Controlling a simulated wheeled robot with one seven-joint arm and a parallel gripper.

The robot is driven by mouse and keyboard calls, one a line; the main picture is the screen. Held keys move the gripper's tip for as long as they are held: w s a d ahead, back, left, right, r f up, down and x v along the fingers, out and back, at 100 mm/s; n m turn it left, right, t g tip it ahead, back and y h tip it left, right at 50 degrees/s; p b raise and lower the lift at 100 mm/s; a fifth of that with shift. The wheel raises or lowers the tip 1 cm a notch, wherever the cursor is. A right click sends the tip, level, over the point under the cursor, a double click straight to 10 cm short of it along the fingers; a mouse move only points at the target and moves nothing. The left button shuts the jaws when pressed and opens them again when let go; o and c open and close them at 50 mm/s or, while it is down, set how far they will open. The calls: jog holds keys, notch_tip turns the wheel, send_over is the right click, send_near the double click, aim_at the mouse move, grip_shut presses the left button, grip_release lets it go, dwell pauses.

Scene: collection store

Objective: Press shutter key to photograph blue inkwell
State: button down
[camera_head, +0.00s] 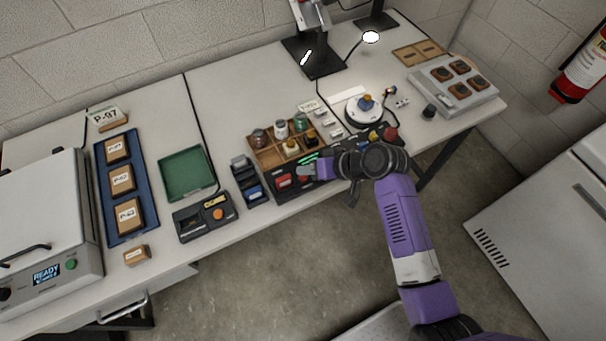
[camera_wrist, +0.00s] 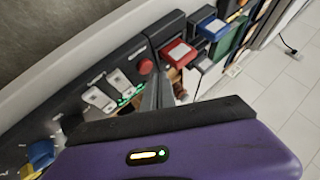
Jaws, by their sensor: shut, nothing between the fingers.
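The blue inkwell (camera_head: 366,103) with an orange-yellow top stands upright on a round white turntable (camera_head: 352,117) under the lamp. A dark control panel (camera_head: 288,192) runs along the table's front edge. In the wrist view it carries white keys (camera_wrist: 100,98) with green lights beside them, a round red button (camera_wrist: 145,66) and a blue-and-yellow control (camera_wrist: 40,154). I cannot read which is the shutter key. My gripper (camera_head: 303,172) is shut and empty above the panel. In the wrist view its fingertips (camera_wrist: 155,88) are close to the red button; contact cannot be told.
A wooden rack of inkwells (camera_head: 268,157) stands behind the panel. A green tray (camera_head: 186,172) and a blue tray (camera_head: 103,203) with labelled blocks lie to the left. A grey tray (camera_head: 478,98) with dark pieces is at right.

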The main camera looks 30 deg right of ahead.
aim_at(306, 177)
jog(key=shift+r+p, duration=2.35)
jog(key=shift+r, duration=0.25)
jog(key=shift+f, duration=0.1)
jog(key=shift+w+d, duration=0.1)
jog(key=shift+w, duration=0.1)
jog(key=w+d+r+m+t+h, duration=0.1)
jog(key=w+d+r+t+h, duration=0.1)
jog(key=w+d+r+t, duration=0.15)
jog(key=s+d+r+t+h+b, duration=0.1)
jog(key=s+d+r+t+h, duration=0.25)
jog(key=s, duration=0.25)
jog(key=s+a+r+n+b, duration=0.1)
jog(key=s+a+r, duration=0.1)
jog(key=s, duration=0.8)
jog(key=s+a+r+n+b, duration=0.1)
jog(key=s+a+r+b, duration=0.1)
jog(key=s, duration=0.9)
jog(key=s+a+r+b, duration=0.1)
jog(key=s+a+r, duration=0.1)
jog(key=s, duration=0.8)
jog(key=shift+s+a+r+n, duration=0.15)
jog(key=shift+s+a+n, duration=0.25)
jog(key=shift+a, duration=0.5)
